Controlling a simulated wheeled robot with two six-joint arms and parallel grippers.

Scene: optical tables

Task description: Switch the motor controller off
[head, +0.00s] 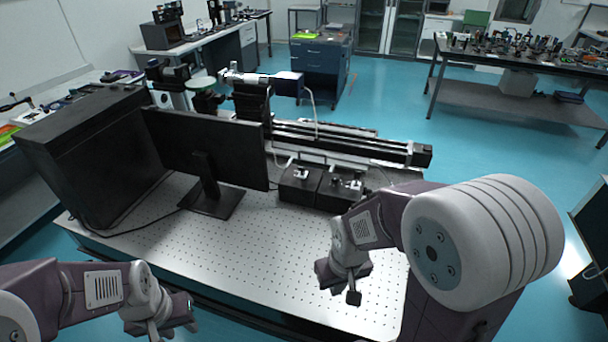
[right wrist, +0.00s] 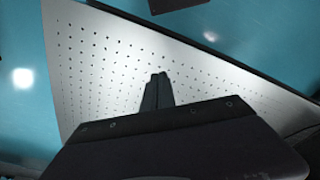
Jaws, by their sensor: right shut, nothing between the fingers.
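Two black control boxes sit side by side on the perforated optical table, right of the monitor's foot. The left box (head: 299,186) and the right box (head: 340,194) carry small silvery parts on top. I cannot tell for sure which is the motor controller, nor read a switch position. My right gripper (head: 354,298) is above the table's front right part, in front of the boxes and apart from them. In the right wrist view its fingers (right wrist: 158,90) are together and empty over the perforated top. My left gripper (head: 160,331) hangs at the front left edge, its fingertips unclear.
The optical table (head: 250,250) is bare across its front. A black monitor (head: 210,145) and a large black case (head: 90,155) stand at the left. A long rail stage (head: 350,145) lies behind the boxes. Blue floor surrounds the table.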

